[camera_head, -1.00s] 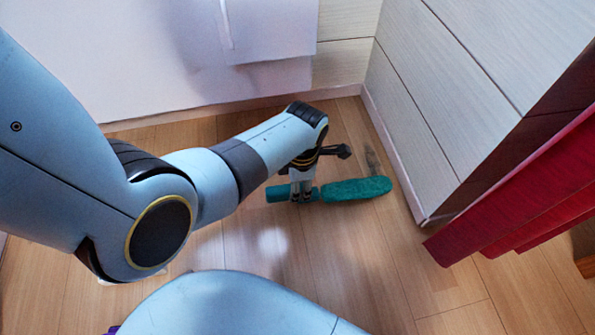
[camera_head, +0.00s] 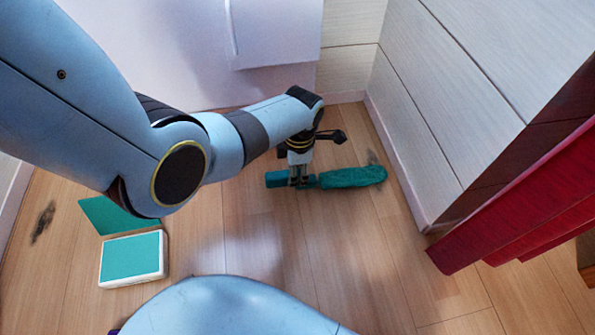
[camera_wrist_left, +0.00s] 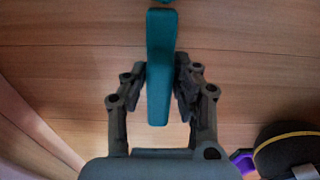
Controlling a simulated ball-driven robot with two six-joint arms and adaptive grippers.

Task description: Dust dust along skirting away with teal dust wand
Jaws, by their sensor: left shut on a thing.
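My left gripper (camera_head: 299,180) is shut on the handle of the teal dust wand (camera_head: 352,178), just above the wooden floor near the corner. The handle also shows between the fingers in the left wrist view (camera_wrist_left: 160,60). The wand's fluffy head points right, toward the skirting (camera_head: 402,172). A dark dust smudge (camera_head: 372,158) lies on the floor by the skirting, right beside the wand's tip and partly hidden by it. A second dark dust patch (camera_head: 43,222) lies on the floor at far left. My right gripper is not in view.
A white box with a teal top (camera_head: 132,281) and a flat teal piece (camera_head: 106,213) lie on the floor at left. A red curtain (camera_head: 530,215) hangs at right. Panelled walls close the corner. The floor between is clear.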

